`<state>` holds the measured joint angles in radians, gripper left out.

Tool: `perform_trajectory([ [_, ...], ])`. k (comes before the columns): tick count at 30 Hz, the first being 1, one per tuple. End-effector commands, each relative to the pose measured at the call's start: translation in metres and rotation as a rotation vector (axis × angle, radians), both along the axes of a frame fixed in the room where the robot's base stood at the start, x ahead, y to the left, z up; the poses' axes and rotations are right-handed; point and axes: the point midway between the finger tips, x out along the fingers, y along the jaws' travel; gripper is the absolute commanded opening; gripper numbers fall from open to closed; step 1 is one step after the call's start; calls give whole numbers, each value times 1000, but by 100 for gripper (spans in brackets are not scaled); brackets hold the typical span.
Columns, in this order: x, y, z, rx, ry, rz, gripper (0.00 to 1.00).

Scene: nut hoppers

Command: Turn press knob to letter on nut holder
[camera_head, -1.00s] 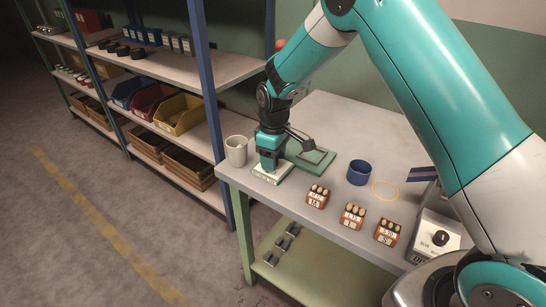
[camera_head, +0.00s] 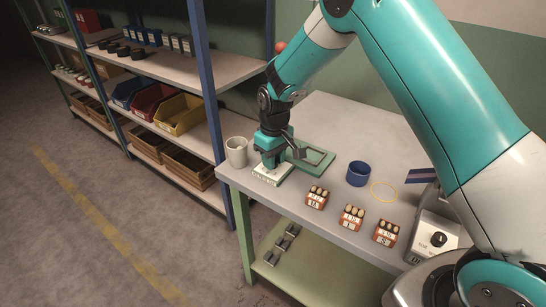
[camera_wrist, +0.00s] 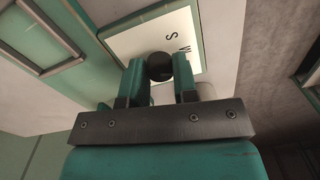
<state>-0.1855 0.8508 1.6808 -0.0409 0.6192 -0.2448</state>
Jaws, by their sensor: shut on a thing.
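My gripper (camera_wrist: 159,75) is shut on a dark round press knob (camera_wrist: 159,66) in the wrist view. The knob stands on a white lettered plate (camera_wrist: 190,23), where the letters S and W show beyond it. In the head view my gripper (camera_head: 269,162) points down over the same plate (camera_head: 272,176) at the left front corner of the bench, and the knob is hidden. Three orange nut holders (camera_head: 317,197), (camera_head: 352,217), (camera_head: 386,232) stand in a row along the front edge, each with several nuts on top. Their letters are too small to read surely.
A pale mug (camera_head: 237,151) stands close to the left of my gripper. A green frame (camera_head: 316,160) lies behind it. A box with a dial (camera_head: 437,240) is at the right.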

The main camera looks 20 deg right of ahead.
Motion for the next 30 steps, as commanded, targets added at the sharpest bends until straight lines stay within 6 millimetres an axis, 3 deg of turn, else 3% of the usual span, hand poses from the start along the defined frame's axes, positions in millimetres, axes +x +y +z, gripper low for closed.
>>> perform_trajectory([
  [15, 0, 0, 1, 0, -1, -372, 3],
  [30, 0, -1, 1, 0, -2, -471, 4],
])
